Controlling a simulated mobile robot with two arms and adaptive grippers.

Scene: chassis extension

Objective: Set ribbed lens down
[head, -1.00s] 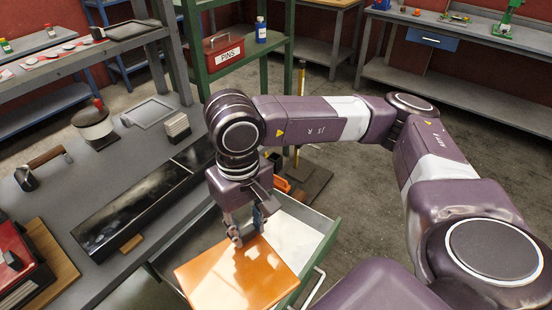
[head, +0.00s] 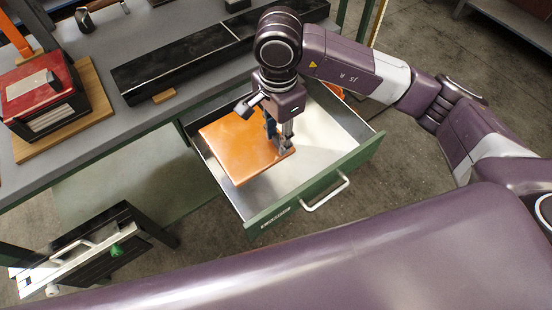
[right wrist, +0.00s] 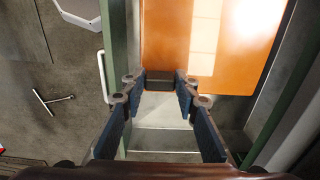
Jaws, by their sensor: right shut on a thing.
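The ribbed lens seems to be the flat, glossy orange panel (head: 240,148); ribs cannot be made out. It lies roughly flat within the outline of the open drawer (head: 335,127), towards its left side. I cannot tell whether it touches the drawer floor. My right gripper (head: 279,150) points down at the panel's right edge. In the right wrist view the gripper (right wrist: 160,82) is shut on a small dark block at the edge of the orange panel (right wrist: 180,40). My left gripper is not in view.
The drawer's green front with a white handle (head: 325,192) faces me, and its right half is bare. A grey bench (head: 95,155) holds a long black tray (head: 175,68) and a red-topped box (head: 40,85) on a wooden board. A black-framed object (head: 85,250) stands at lower left.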

